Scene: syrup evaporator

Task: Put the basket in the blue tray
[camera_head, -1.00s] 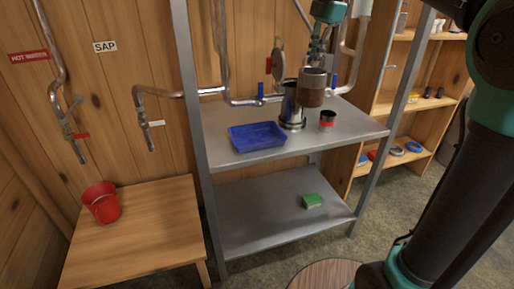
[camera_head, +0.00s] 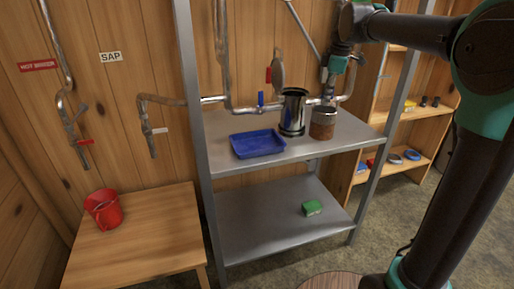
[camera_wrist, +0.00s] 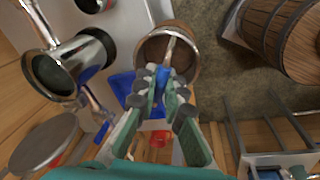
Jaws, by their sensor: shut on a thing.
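The basket (camera_head: 323,124) is a brown cylinder with a metal rim. In the head view it is upright in front of the right part of the upper steel shelf; I cannot tell whether it touches the shelf. My gripper (camera_wrist: 165,88) is shut on the basket's blue-gripped handle, and the basket's open top (camera_wrist: 184,55) shows beyond the fingers in the wrist view. The blue tray (camera_head: 257,143) lies empty on the upper shelf, left of the basket. It also shows partly behind my fingers in the wrist view (camera_wrist: 121,84).
A tall metal pot (camera_head: 292,113) stands between tray and basket. Pipes with a blue valve handle (camera_head: 261,99) run behind. A green box (camera_head: 312,208) lies on the lower shelf. A red bucket (camera_head: 103,209) stands on the wooden table. A barrel (camera_wrist: 283,35) shows at right in the wrist view.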

